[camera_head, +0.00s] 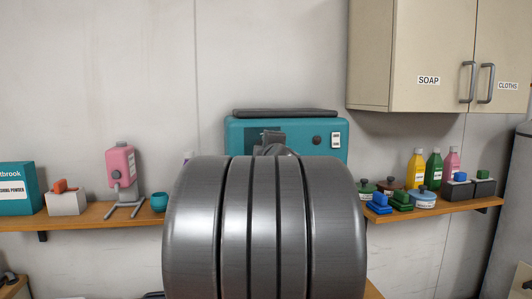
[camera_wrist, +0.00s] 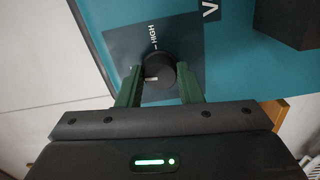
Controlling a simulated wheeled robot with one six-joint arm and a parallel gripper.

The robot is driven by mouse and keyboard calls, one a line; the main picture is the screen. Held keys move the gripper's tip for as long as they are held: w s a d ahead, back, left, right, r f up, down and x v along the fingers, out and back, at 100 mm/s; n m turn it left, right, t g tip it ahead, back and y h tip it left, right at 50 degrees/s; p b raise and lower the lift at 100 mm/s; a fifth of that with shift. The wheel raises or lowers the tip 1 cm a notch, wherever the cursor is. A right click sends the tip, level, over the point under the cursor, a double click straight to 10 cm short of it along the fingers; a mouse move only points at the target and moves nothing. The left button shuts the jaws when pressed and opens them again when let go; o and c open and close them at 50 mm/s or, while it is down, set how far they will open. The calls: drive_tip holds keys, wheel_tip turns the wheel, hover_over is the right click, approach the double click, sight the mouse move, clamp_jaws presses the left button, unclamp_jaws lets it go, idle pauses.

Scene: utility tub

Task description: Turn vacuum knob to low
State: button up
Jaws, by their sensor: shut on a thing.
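The black vacuum knob (camera_wrist: 160,70) sits on a dark plate on the teal vacuum unit (camera_wrist: 232,70). My gripper (camera_wrist: 159,74) has its two green fingers on either side of the knob, shut on it. A HIGH label with a tick is printed beside the knob, at its upper side in the wrist view. A pale mark shows near the knob's lower left side; no LOW label can be made out. In the head view the teal unit (camera_head: 236,135) is on the wall, and my grey arm hides its lower middle and the knob.
A left shelf (camera_head: 100,215) holds a teal box, a pink dispenser (camera_head: 121,165) and a teal cup. A right shelf (camera_head: 440,209) holds bottles, tins and coloured blocks. A beige cabinet (camera_head: 410,60) hangs at upper right. The wall above the unit is clear.

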drive_tip(key=shift+f+n, duration=0.1)
drive_tip(key=shift+n, duration=0.5)
drive_tip(key=o, duration=1)
drive_tip(key=shift+s, duration=0.1)
drive_tip(key=s+d, duration=0.1)
drive_tip(key=s, duration=0.3)
drive_tip(key=s+p, duration=0.1)
drive_tip(key=s, duration=0.4)
drive_tip(key=s+d, duration=0.1)
drive_tip(key=s, duration=0.3)
drive_tip(key=shift+s+d+p, duration=0.2)
drive_tip(key=shift+d+p, duration=0.15)
drive_tip(key=shift+p, duration=0.05)
